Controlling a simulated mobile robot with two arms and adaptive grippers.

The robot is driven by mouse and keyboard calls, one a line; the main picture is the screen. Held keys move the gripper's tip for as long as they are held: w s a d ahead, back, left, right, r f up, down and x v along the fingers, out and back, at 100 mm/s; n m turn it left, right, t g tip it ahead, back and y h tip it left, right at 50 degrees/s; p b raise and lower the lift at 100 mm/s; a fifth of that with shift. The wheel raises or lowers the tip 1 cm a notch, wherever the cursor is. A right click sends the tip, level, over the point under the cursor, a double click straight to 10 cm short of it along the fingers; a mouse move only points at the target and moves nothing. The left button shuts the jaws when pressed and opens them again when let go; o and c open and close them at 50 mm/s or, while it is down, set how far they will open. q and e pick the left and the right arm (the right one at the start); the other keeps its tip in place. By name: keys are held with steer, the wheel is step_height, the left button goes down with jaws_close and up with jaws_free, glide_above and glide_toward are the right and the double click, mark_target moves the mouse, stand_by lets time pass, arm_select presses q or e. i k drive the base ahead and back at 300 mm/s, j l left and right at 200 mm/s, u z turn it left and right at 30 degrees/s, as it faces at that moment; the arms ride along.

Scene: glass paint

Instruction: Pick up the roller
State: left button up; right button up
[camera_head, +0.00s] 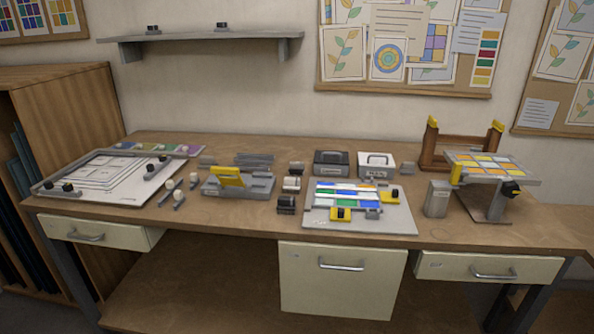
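I cannot pick out the roller for certain at this size. Small dark, roller-like pieces stand in a short column near the middle of the workbench (240,221). The front piece (287,204) is black and sits by the left edge of the grey board. Behind it is a dark piece with a pale part (291,184), and a smaller dark one (296,168) is farther back. All of them rest on the bench top. Neither of my grippers is in view.
A grey board with coloured glass panes (390,222) lies right of these pieces. A grey fixture with a yellow part (238,186) is to their left. Two boxes (331,164) (376,164) stand behind. A tilted stand (493,167) is at right. The front bench strip is clear.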

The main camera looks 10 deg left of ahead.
mark_target(296, 168)
steer(key=i+j+z, duration=0.35)
steer(key=i+j, duration=0.4)
